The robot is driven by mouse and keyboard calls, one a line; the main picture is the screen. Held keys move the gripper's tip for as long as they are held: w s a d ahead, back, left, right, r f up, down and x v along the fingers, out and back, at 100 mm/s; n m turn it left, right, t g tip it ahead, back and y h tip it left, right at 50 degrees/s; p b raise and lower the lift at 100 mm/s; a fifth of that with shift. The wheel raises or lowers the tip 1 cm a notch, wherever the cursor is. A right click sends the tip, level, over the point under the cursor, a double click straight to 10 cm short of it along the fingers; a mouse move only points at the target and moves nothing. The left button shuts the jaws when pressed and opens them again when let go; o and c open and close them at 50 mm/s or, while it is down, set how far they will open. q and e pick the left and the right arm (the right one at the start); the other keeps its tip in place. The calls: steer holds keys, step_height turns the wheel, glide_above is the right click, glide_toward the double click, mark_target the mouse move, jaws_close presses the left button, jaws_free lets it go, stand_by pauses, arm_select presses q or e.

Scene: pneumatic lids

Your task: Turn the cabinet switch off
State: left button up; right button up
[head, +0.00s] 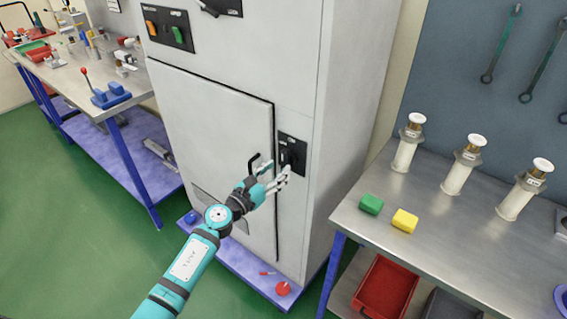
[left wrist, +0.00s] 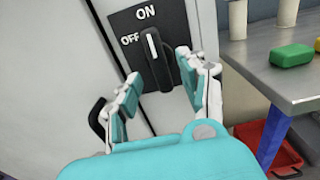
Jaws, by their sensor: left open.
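The cabinet switch (head: 291,147) is a black plate with a black knob on the front of the tall grey cabinet (head: 225,125), right of its door. In the left wrist view the knob (left wrist: 154,62) has a white mark and points up towards the word ON; OFF is printed to its left. My left gripper (head: 284,175) is open in front of the switch. In the left wrist view its two fingers (left wrist: 160,92) stand either side of the knob's lower part; I cannot tell whether they touch it. My right gripper is not in view.
The cabinet door has a black handle (head: 258,165) just left of the switch. A metal table (head: 450,235) on the right carries a green block (head: 371,204), a yellow block (head: 405,219) and white cylinders. A workbench (head: 70,78) with parts stands at the left.

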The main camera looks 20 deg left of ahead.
mark_target(282, 165)
arm_select(q)
steer(key=shift+x, duration=1.9)
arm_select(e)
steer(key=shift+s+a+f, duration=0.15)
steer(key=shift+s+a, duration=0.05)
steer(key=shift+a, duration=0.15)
arm_select(q)
steer(key=c, duration=0.8)
steer(key=shift+o, duration=0.2)
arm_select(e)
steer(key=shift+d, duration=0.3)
